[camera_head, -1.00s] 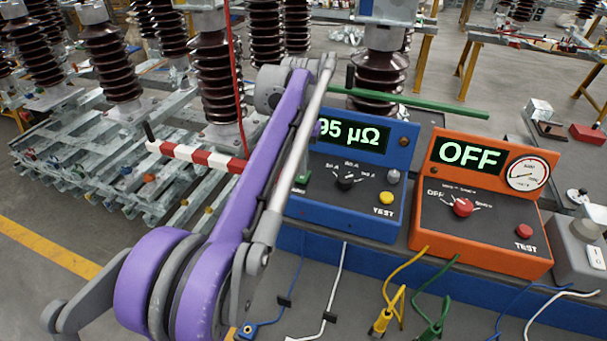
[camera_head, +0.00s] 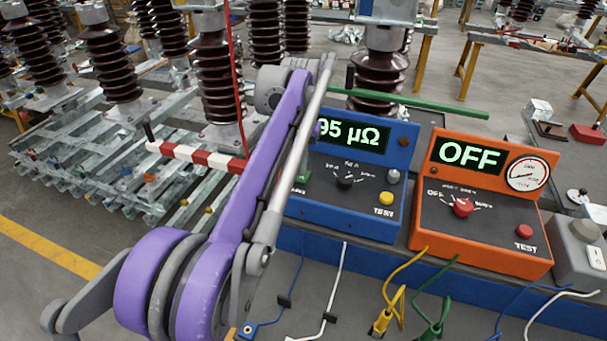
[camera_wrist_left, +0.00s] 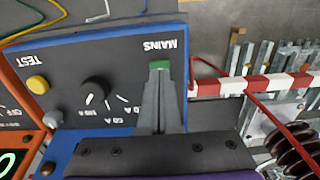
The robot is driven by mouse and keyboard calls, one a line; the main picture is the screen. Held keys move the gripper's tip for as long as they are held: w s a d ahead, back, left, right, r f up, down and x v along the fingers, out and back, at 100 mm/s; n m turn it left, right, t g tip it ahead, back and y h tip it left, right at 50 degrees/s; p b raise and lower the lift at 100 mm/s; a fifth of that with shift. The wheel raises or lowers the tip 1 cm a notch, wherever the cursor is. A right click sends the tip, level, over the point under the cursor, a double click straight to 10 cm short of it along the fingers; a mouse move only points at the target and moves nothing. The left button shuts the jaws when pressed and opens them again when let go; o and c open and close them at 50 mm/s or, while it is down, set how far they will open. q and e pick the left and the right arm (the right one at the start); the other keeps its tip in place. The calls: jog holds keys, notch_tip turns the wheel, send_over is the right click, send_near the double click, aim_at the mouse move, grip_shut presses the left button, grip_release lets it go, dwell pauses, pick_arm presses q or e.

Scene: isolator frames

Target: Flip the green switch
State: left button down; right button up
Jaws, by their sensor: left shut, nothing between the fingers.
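The green switch (camera_wrist_left: 159,65) is on the dark panel of the blue meter (camera_wrist_left: 65,140), beside the upside-down MAINS label in the left wrist view. My left gripper (camera_wrist_left: 157,79) is shut and empty. Its fingertips are right at the green switch and overlap its near edge; I cannot tell whether they press on it. In the head view, a small part of the green switch (camera_head: 303,179) shows beside my purple left arm, which hides the meter's left part. The blue meter (camera_head: 340,215) reads "95 µΩ" where visible. My right gripper is out of view.
The meter has a black knob (camera_head: 345,182) and a yellow TEST button (camera_head: 386,198). An orange tester (camera_head: 480,245) reading OFF stands to its right. Cables lie in front. A red-and-white bar (camera_head: 195,156) and a green rod (camera_head: 420,103) are nearby.

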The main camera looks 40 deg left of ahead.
aim_at(301, 179)
pick_arm(q)
jog(key=shift+f+b, duration=0.45)
jog(key=shift+f, duration=0.5)
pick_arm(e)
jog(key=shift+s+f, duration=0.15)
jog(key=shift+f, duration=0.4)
pick_arm(q)
jog(key=shift+r, duration=0.15)
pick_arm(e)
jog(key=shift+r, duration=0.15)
pick_arm(q)
jog(key=shift+r+p, duration=2.3)
jog(key=shift+r, duration=1.15)
jog(key=shift+f, duration=0.1)
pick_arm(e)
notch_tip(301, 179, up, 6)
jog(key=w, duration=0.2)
